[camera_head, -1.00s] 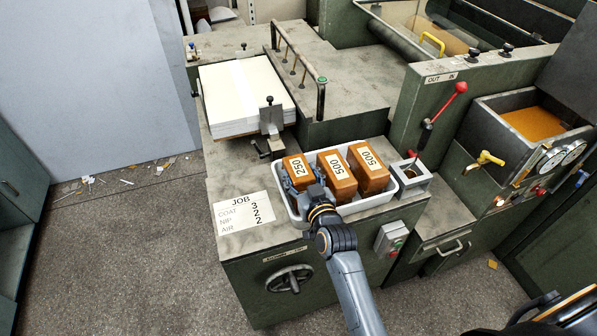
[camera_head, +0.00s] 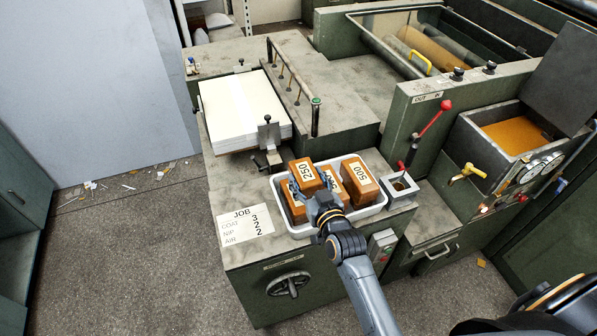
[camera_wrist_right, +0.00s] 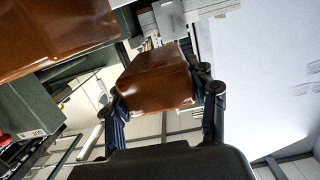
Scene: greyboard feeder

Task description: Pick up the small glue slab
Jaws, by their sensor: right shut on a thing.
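The small glue slab (camera_head: 306,172), amber-brown with a white "250" label, is raised above the left part of the white tray (camera_head: 366,213). My right gripper (camera_head: 318,197) is shut on it. In the right wrist view the slab (camera_wrist_right: 158,78) sits between the two fingers of the gripper (camera_wrist_right: 163,98). A brown block (camera_head: 292,206) shows in the tray beneath the raised slab, partly hidden. A "500" slab (camera_head: 359,182) stands at the tray's right, and another (camera_head: 333,182) is partly hidden behind my gripper. My left gripper is not in view.
A glue cup in a grey square holder (camera_head: 399,186) stands right of the tray, beside a red-handled lever (camera_head: 432,122). A stack of white board (camera_head: 240,108) and a metal clamp (camera_head: 268,135) are behind the tray. A job card (camera_head: 244,224) lies left of it.

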